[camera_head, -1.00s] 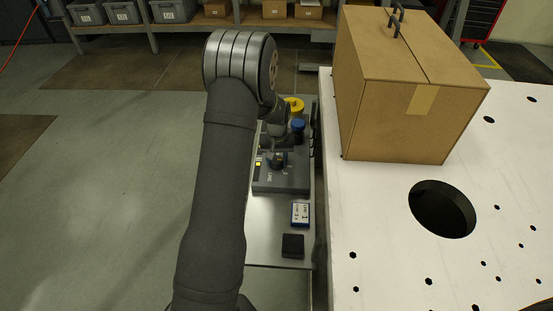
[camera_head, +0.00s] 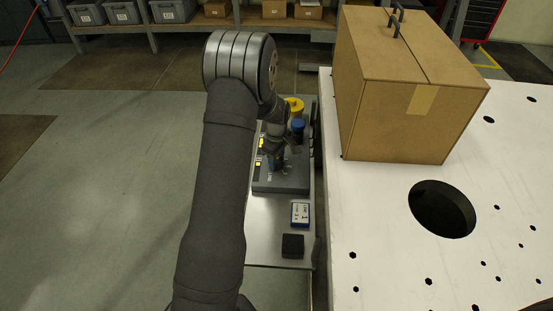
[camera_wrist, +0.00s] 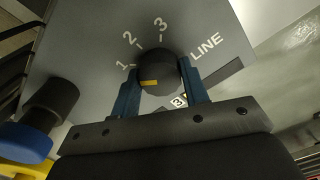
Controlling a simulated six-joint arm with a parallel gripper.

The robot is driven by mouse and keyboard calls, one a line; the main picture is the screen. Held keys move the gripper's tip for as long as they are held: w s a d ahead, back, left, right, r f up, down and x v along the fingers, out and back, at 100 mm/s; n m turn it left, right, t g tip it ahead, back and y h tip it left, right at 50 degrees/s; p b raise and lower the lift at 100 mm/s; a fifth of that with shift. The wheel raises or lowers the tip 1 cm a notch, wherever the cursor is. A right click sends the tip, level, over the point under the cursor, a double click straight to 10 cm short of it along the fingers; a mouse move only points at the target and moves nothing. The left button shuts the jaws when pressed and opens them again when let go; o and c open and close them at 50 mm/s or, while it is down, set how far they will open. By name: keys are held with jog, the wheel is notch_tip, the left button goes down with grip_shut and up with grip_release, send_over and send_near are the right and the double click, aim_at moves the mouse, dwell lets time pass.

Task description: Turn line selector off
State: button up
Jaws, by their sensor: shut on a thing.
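The line selector is a round dark knob (camera_wrist: 160,68) with a yellow mark, set on a grey panel (camera_wrist: 95,45) lettered "LINE" with 1, 2 and 3 around the knob. The yellow mark lies on the lower left part of the knob, below the "1" in the wrist view. My gripper (camera_wrist: 160,90) is shut on the knob, one blue finger on each side. A small boxed character shows beside the right finger, partly hidden. In the head view my gripper (camera_head: 277,162) is over the grey control box (camera_head: 285,186), hiding the knob.
A blue-capped dark knob (camera_wrist: 40,120) and a yellow part (camera_wrist: 18,172) are at the panel's left. A blue-and-white box (camera_head: 300,214) and black block (camera_head: 293,246) lie on the metal shelf (camera_head: 267,231). A cardboard box (camera_head: 400,120) stands on the white plate (camera_head: 375,220).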

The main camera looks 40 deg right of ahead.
jog(key=n, duration=0.3)
jog(key=shift+n, duration=2.2)
jog(key=o, duration=1)
jog(key=shift+r, duration=0.1)
notch_tip(320, 180, up, 17)
jog(key=shift+w+r, duration=0.1)
jog(key=shift+r, duration=0.05)
